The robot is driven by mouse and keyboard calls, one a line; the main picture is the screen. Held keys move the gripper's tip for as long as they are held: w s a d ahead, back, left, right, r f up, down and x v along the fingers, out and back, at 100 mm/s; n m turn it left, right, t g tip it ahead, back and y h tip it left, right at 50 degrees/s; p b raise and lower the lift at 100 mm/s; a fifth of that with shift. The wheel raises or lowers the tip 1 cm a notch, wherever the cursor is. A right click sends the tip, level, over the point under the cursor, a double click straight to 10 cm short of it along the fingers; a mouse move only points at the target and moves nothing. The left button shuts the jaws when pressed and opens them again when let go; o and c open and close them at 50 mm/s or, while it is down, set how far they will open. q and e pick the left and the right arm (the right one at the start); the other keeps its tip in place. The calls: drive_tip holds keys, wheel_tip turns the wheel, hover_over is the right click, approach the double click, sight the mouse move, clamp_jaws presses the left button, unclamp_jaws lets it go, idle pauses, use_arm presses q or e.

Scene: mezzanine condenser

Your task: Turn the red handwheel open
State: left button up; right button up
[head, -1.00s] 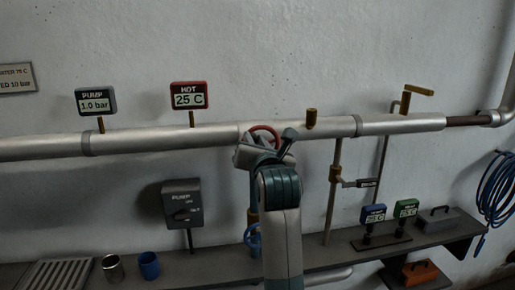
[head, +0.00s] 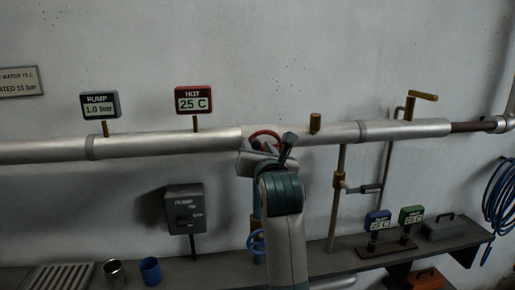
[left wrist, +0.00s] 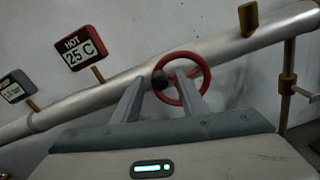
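The red handwheel (left wrist: 181,78) sits on the front of the silver pipe, with a dark hub, in the left wrist view. In the head view only the top arc of the red handwheel (head: 264,133) shows; my gripper hides the rest. My left gripper (left wrist: 159,82) is open at the wheel, its two grey fingers apart. The right finger overlaps the inside of the wheel in the picture, and the left finger lies left of the rim. I cannot tell whether either touches it. In the head view the left gripper (head: 272,146) is tilted in front of the pipe. My right gripper is not in view.
The silver pipe (head: 170,143) runs across the wall, with a pump gauge (head: 100,105) and a hot gauge (head: 194,99) reading 25 C above it. A blue handwheel (head: 256,241) is below my gripper. A shelf (head: 215,266) holds cups and small displays. A blue hose (head: 500,195) hangs right.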

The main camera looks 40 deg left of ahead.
use_arm(q)
drive_tip(key=shift+d, duration=0.1)
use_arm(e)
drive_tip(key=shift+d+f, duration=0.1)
